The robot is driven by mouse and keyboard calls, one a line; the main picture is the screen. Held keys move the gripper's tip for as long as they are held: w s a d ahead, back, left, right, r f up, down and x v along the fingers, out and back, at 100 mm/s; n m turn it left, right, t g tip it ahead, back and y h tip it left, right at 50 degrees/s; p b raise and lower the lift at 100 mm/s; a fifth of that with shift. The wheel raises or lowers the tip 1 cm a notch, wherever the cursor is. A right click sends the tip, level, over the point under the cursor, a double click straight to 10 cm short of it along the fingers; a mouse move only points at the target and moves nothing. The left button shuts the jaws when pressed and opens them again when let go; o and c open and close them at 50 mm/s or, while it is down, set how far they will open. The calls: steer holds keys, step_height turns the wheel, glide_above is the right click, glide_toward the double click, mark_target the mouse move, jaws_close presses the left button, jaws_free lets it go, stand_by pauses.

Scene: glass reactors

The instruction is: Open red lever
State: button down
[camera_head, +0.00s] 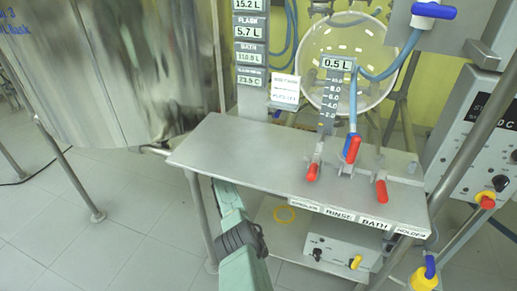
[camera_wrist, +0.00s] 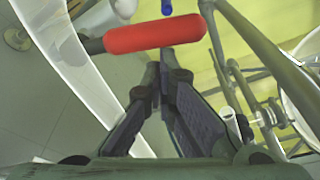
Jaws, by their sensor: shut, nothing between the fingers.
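In the head view, several red-handled levers sit on a grey metal bench (camera_head: 240,160): one near the middle (camera_head: 312,172), one with a blue part beside it further back (camera_head: 352,149), and one to the right (camera_head: 381,191). In the wrist view, a red lever handle (camera_wrist: 155,34) lies sideways across the top, with a grey stem at its left end. My gripper (camera_wrist: 166,62) is shut and empty, its fingertips just below the handle in the picture; I cannot tell whether they touch. Which lever this is remains unclear. My gripper is not visible in the head view.
A display column (camera_head: 250,60) and a 0.5 L gauge (camera_head: 330,95) stand behind the bench. A large shiny vessel (camera_head: 110,70) is at left, a control panel (camera_head: 480,130) at right. Metal rods (camera_wrist: 265,110) and a pale curved tube (camera_wrist: 75,75) flank my gripper. Open floor lies lower left.

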steer(key=shift+w+a+r+n, duration=0.2)
steer(key=shift+a+r+n, duration=0.15)
steer(key=shift+a+n, duration=0.45)
steer(key=shift+d, duration=0.15)
